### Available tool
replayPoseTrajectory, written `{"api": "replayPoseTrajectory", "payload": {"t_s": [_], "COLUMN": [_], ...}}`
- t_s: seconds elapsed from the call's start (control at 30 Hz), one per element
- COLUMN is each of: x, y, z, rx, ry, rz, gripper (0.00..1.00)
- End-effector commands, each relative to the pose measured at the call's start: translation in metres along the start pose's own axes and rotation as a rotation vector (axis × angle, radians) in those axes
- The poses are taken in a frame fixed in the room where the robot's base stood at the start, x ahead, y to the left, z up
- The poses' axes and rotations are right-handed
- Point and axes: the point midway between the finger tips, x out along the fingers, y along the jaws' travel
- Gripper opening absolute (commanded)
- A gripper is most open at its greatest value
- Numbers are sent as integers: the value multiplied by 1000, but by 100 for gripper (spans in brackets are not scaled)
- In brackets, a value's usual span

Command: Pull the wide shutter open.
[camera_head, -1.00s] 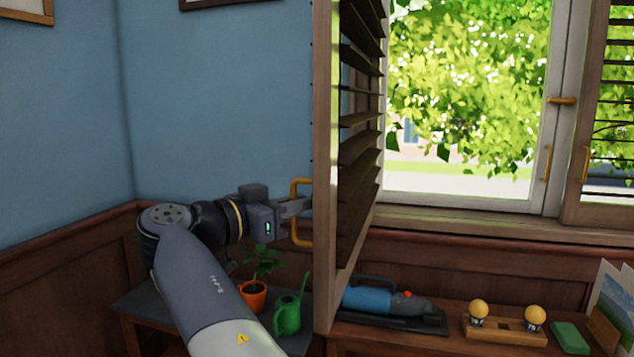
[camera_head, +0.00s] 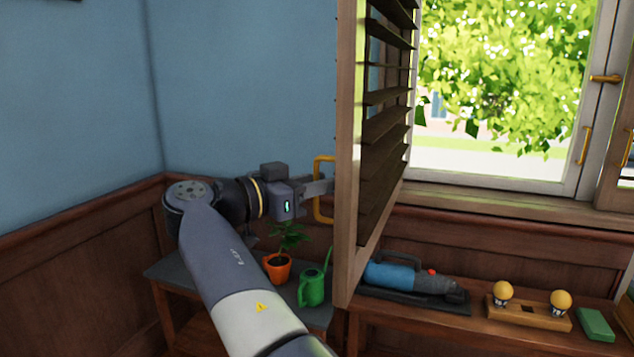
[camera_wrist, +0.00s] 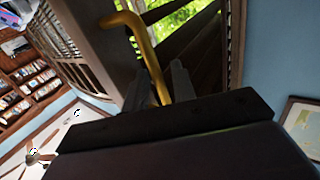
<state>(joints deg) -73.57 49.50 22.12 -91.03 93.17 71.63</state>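The wide shutter (camera_head: 348,160) is a wooden frame with dark slats. It stands swung out from the window into the room, seen nearly edge-on in the head view. Its yellow bar handle (camera_head: 318,172) is on the face towards the left. My gripper (camera_head: 325,187) is at this handle, coming from the left. In the wrist view the handle (camera_wrist: 148,52) runs between the two fingers of my gripper (camera_wrist: 161,80), which appear closed around it. The exact contact is partly hidden by the gripper body.
Below the arm, a small grey table (camera_head: 165,270) holds a potted plant (camera_head: 278,267) and a green watering can (camera_head: 312,289). A wooden bench (camera_head: 400,318) under the window carries a blue handheld vacuum (camera_head: 400,277), a bulb holder (camera_head: 527,315) and a green block (camera_head: 596,324). Blue walls stand at left.

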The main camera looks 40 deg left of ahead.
Motion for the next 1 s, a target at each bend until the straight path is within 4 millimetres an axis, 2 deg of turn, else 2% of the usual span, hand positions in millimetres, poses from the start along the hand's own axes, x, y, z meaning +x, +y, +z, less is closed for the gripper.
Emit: {"api": "replayPoseTrajectory", "payload": {"t_s": [0.17, 0.27, 0.7, 0.83, 1.0], "x": [-1, -9, -90, -104, -109], "y": [0, 0, -1, 0, 0], "z": [-1, -1, -1, -1, 0], "rx": [1, 1, 1, 0, 0], "ry": [0, 0, 1, 0, 0], "rz": [0, -2, -3, -2, 0], "gripper": [25, 25, 25, 25, 25]}}
